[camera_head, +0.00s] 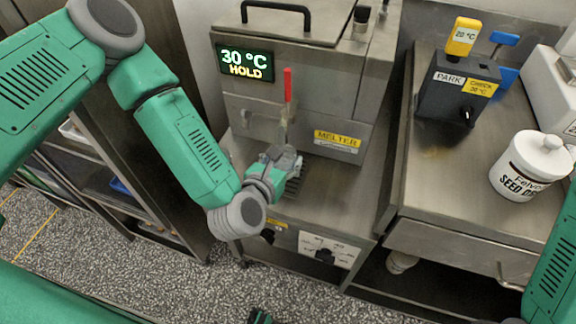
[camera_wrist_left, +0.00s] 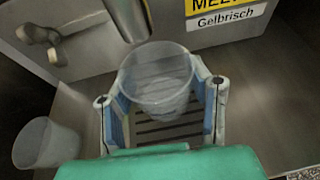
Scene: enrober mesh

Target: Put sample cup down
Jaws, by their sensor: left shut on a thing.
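In the left wrist view a clear, see-through sample cup (camera_wrist_left: 157,72) sits between the two fingers of my left gripper (camera_wrist_left: 160,112). The gripper is shut on the cup and holds it upright, over a slotted drip grate (camera_wrist_left: 150,134) below the melter's metal spout (camera_wrist_left: 128,15). I cannot tell whether the cup's base touches the grate. In the head view my left gripper (camera_head: 288,165) is at the front of the melter (camera_head: 335,115), below the red-handled tap (camera_head: 287,86). The cup is not clear there.
A second translucent cup (camera_wrist_left: 45,143) stands left of the gripper in the wrist view. The melter's display (camera_head: 245,63) reads 30 °C HOLD. The right counter (camera_head: 440,180) holds a dark PARK/CHECK block (camera_head: 452,95) with a yellow probe (camera_head: 463,37), and a white lidded jar (camera_head: 528,165).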

